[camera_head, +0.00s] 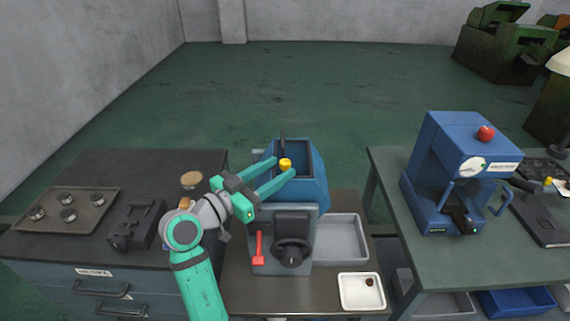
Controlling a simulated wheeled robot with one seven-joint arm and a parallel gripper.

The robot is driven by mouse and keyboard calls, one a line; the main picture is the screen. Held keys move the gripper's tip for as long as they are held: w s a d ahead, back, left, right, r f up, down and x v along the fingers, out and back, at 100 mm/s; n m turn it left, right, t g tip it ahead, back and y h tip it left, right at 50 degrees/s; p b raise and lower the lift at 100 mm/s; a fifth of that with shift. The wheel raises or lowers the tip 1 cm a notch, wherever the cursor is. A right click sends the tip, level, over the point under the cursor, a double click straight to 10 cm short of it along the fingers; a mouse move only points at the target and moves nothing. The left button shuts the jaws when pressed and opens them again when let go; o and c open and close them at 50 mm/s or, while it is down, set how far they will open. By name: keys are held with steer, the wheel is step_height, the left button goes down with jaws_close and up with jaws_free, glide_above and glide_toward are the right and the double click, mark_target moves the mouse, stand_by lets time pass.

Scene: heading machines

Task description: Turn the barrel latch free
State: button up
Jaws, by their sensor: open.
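A blue machine (316,184) with a grey front plate (300,222) stands on the middle bench. A yellow knob (286,163) sits at its open top, beside an upright dark rod (283,142). No part is labelled as the barrel latch; the yellow knob may belong to it, but I cannot tell. My gripper (285,167) reaches in from the left over the machine's top. Its two green fingers are open, with the yellow knob near and between their tips in this view. I cannot tell whether they touch it. My gripper hides part of the machine's left side.
A red lever (258,246) and a black handwheel (291,252) are on the machine's front. A grey tray (345,242) and a white dish (361,291) lie to the right. The left cabinet holds a fixture tray (98,202) and a dark vise (135,224). A blue press (450,165) stands right.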

mark_target(281, 166)
steer(key=shift+x, duration=1.85)
steer(key=shift+w+a, duration=0.1)
steer(key=shift+w, duration=0.05)
steer(key=shift+c, duration=0.7)
jaws_close()
